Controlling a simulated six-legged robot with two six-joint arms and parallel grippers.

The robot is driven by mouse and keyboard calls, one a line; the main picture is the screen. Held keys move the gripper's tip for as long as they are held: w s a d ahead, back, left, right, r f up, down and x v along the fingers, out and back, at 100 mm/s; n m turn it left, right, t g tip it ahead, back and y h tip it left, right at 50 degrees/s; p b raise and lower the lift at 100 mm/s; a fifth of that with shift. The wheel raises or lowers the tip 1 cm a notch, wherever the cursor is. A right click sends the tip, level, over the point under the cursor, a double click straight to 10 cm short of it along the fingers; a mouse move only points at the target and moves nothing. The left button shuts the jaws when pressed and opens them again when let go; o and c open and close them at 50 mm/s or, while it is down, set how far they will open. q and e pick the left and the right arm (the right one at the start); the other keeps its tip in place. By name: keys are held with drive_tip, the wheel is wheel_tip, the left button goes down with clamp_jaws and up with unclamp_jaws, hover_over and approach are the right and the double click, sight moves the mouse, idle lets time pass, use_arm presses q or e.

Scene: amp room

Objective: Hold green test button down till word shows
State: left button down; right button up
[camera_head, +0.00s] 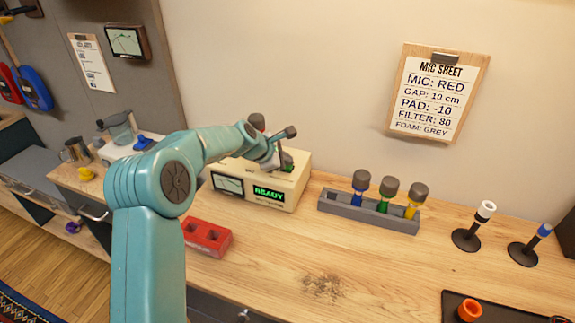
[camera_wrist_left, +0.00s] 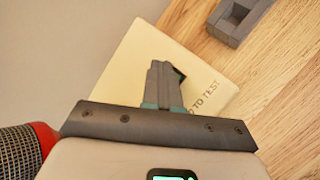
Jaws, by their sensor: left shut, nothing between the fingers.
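The cream tester box (camera_head: 262,190) stands on the bench, with a dial and a green display (camera_head: 268,194) reading "READY" on its front. My left gripper (camera_head: 281,164) is over its top, fingers shut and empty, pointing down. Lettering ending in "TO TEST" (camera_wrist_left: 204,97) is on the box top. My right gripper is not in view.
A red microphone (camera_wrist_left: 22,148) is beside the gripper in the wrist view. A grey rack (camera_head: 368,211) with blue, green and yellow microphones stands right of the box. A red two-hole block (camera_head: 207,237) lies in front. The bench middle is clear.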

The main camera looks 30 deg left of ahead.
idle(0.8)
use_arm(q)
drive_tip(key=shift+r+p, duration=0.85)
drive_tip(key=shift+p, duration=0.1)
wheel_tip(320, 180, up, 5)
drive_tip(key=p, duration=0.4)
drive_tip(key=shift+p, duration=0.4)
drive_tip(key=shift+s, duration=0.1)
